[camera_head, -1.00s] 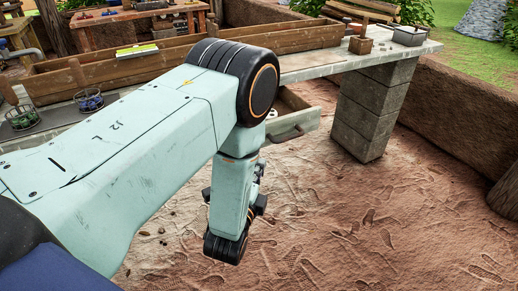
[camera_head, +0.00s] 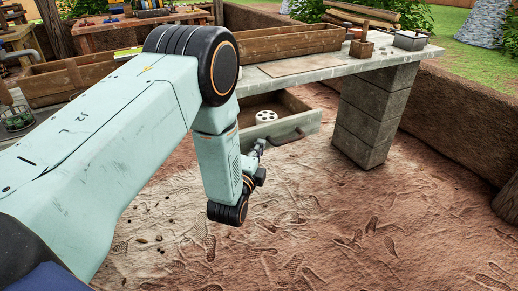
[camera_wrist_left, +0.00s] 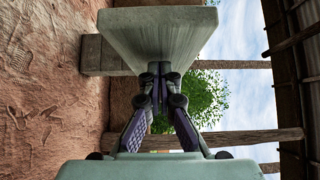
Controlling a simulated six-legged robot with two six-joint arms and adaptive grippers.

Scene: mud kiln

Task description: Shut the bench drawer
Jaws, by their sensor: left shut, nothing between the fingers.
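The bench drawer (camera_head: 290,127) stands open under the bench's stone top (camera_head: 300,68) in the head view, with a dark handle (camera_head: 288,138) on its front. A white round thing with holes (camera_head: 266,117) is in the drawer. My left gripper (camera_head: 259,146) is small and partly hidden by its wrist, just left of and in front of the handle. In the left wrist view its fingers (camera_wrist_left: 160,76) are shut and empty. A grey panel (camera_wrist_left: 160,35), seemingly the drawer front, is ahead of the tips; contact cannot be told. My right gripper is not in view.
A block pillar (camera_head: 368,118) holds up the bench right of the drawer. Long wooden troughs (camera_head: 290,43), a small wooden box (camera_head: 361,48) and a grey container (camera_head: 410,40) stand on top.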

